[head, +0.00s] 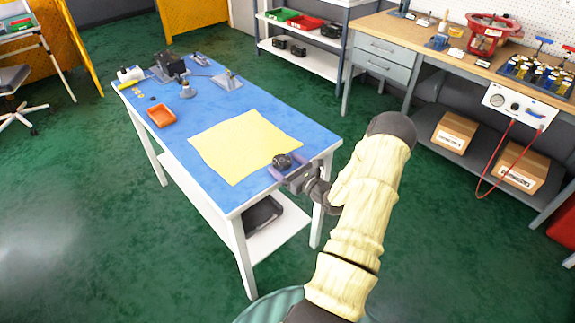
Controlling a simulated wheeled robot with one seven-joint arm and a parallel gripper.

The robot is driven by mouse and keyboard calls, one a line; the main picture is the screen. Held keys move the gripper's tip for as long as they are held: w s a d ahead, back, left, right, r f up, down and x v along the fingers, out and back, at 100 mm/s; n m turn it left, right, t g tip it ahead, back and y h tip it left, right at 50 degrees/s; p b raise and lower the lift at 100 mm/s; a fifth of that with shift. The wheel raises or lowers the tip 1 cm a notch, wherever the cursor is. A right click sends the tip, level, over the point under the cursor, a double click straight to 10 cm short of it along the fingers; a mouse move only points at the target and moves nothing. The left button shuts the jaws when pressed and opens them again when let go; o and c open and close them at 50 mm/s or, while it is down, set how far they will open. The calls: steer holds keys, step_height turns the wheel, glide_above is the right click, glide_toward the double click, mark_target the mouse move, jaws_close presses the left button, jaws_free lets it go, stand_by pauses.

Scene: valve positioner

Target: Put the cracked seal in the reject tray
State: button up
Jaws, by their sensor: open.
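A small orange tray (161,116) sits near the left edge of the blue-topped table (262,107). A few tiny yellow and dark pieces (139,96) lie behind it; they are too small to tell whether one is the cracked seal. My gripper (284,166) is open at the table's near right corner, over the edge of a yellow cloth (240,145). A small dark rounded thing (282,160) shows at its fingertips; I cannot tell what it is, or whether the fingers touch it.
A dark device (170,66), a grey conical part (187,89) and a grey metal stand (227,80) stand at the table's far end. A workbench (450,60) is at the right, shelves (300,45) behind. The blue top between tray and cloth is clear.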

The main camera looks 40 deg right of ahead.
steer(key=shift+r, duration=0.1)
steer(key=shift+r, duration=0.3)
steer(key=s, duration=1.2)
steer(key=shift+d+b, duration=0.35)
steer(key=shift+d, duration=0.1)
